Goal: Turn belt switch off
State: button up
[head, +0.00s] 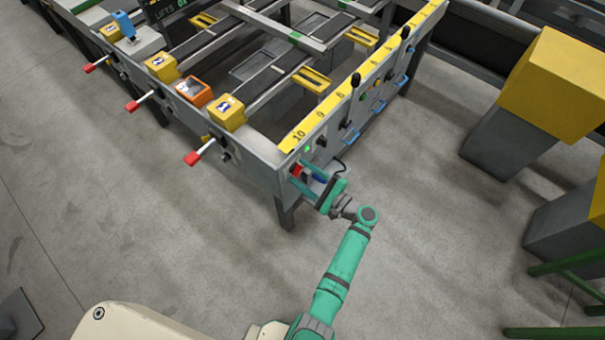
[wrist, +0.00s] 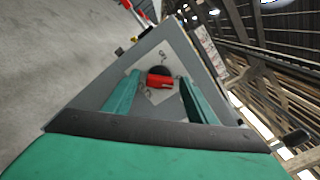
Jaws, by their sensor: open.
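The belt switch (wrist: 160,80) shows in the wrist view as a red knob on a dark round base, set on a light plate on the grey end panel. In the head view its red knob (head: 297,170) shows at the near corner of the table, beside my fingers. My gripper (head: 306,178) is open in front of the switch. In the wrist view the green fingers of my gripper (wrist: 158,92) stand on both sides of the red knob, with gaps left and right. I cannot tell how deep the fingertips reach around it.
The runout table's end panel (head: 262,175) carries several red-tipped levers (head: 193,158) on its left side. Black-knobbed levers (head: 356,80) and blue handles (head: 350,137) line the right side. Yellow-topped grey blocks (head: 555,75) stand at right. The floor around my arm is clear.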

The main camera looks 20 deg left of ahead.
jog(key=c, duration=1.1)
jog(key=shift+n, duration=0.3)
jog(key=shift+f+n, duration=0.15)
jog(key=shift+n, duration=8.45)
